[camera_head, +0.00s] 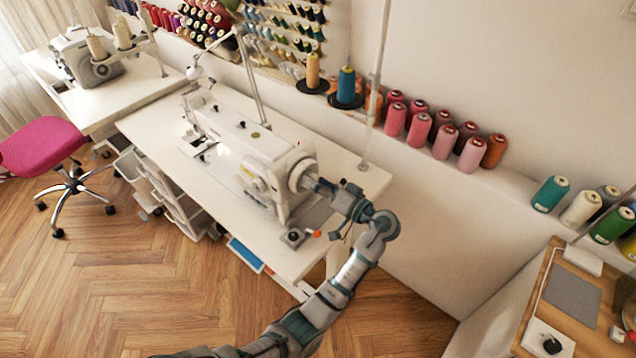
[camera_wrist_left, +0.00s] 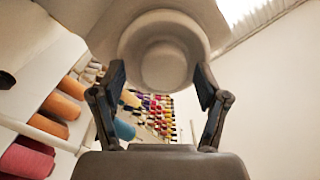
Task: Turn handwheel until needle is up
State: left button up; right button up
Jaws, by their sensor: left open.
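The white sewing machine (camera_head: 245,150) stands on a white table. Its round white handwheel (camera_head: 300,175) is at the machine's right end. My left gripper (camera_head: 318,184) is at the handwheel, its fingers pointing at the wheel's outer face. In the left wrist view, the handwheel (camera_wrist_left: 165,50) fills the top middle, and the two fingers of the left gripper (camera_wrist_left: 160,85) stand apart on either side of its lower part. I cannot tell whether the fingers touch it. The needle is too small to make out near the machine's left end. My right gripper is not in view.
The white table (camera_head: 345,180) has a thread stand pole (camera_head: 375,90) behind the machine. A ledge with several thread cones (camera_head: 443,140) runs along the wall. A pink chair (camera_head: 42,145) and a second machine (camera_head: 85,55) are at left. A wooden table (camera_head: 545,320) stands at lower right.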

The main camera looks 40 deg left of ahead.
pick_arm(q)
jog(key=d, duration=1.2)
jog(key=shift+s, duration=0.4)
jog(key=shift+f, duration=0.1)
